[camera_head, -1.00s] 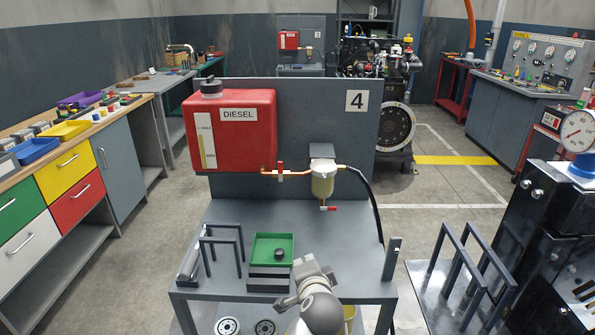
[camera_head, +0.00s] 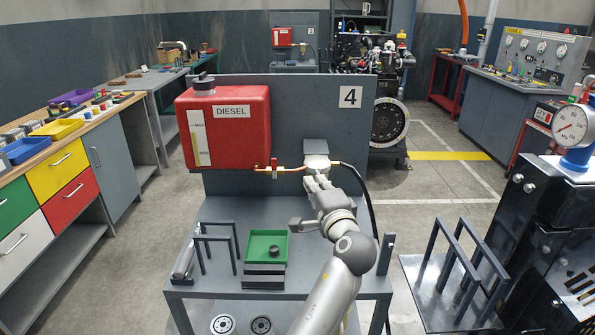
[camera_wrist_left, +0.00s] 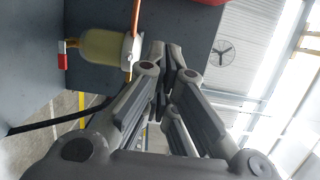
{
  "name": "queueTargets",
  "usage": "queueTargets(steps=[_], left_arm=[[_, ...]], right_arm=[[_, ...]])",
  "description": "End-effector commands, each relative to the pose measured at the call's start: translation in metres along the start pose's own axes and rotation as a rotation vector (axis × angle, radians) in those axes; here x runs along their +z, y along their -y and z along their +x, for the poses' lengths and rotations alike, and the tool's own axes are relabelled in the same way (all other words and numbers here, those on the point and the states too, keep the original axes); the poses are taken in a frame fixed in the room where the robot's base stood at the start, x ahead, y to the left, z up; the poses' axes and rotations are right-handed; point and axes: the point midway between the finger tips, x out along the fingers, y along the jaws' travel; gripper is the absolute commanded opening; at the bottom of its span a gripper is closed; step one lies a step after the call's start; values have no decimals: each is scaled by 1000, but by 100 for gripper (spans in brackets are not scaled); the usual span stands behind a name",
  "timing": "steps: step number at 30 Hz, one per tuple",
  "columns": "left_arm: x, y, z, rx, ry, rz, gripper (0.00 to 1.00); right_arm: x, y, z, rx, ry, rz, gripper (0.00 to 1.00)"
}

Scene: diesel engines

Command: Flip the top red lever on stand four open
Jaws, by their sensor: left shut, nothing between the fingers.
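Stand four (camera_head: 335,110) is a grey panel with a "4" label and a red DIESEL tank (camera_head: 235,140). The top red lever (camera_head: 275,170) sits on the copper pipe between the tank and the fuel filter head (camera_head: 318,161). My left gripper (camera_head: 314,183) is shut and empty, just below the filter head and right of the lever. It hides the filter bowl in the head view. The left wrist view shows the yellowish bowl (camera_wrist_left: 98,47), a lower red lever (camera_wrist_left: 62,62) and the shut fingers (camera_wrist_left: 167,65) beside the pipe (camera_wrist_left: 135,15). My right gripper is not seen.
The stand's shelf holds a green tray (camera_head: 283,238) with a dark round part in it and a grey frame (camera_head: 215,245) at left. A black hose (camera_head: 365,195) runs down right of the filter. The air in front of the lever is clear.

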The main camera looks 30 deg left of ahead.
Motion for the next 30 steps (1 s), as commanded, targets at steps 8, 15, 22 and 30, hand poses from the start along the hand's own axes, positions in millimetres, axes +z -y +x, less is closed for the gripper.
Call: queueTargets(steps=[8,15,22,30], left_arm=[[1,4,45,-2,3,2,0],[0,3,89,0,2,1,0],[26,3,103,0,1,0,0],[39,1,106,0,0,-2,0]], right_arm=[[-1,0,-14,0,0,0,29],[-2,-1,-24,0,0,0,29],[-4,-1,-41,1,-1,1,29],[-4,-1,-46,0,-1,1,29]])
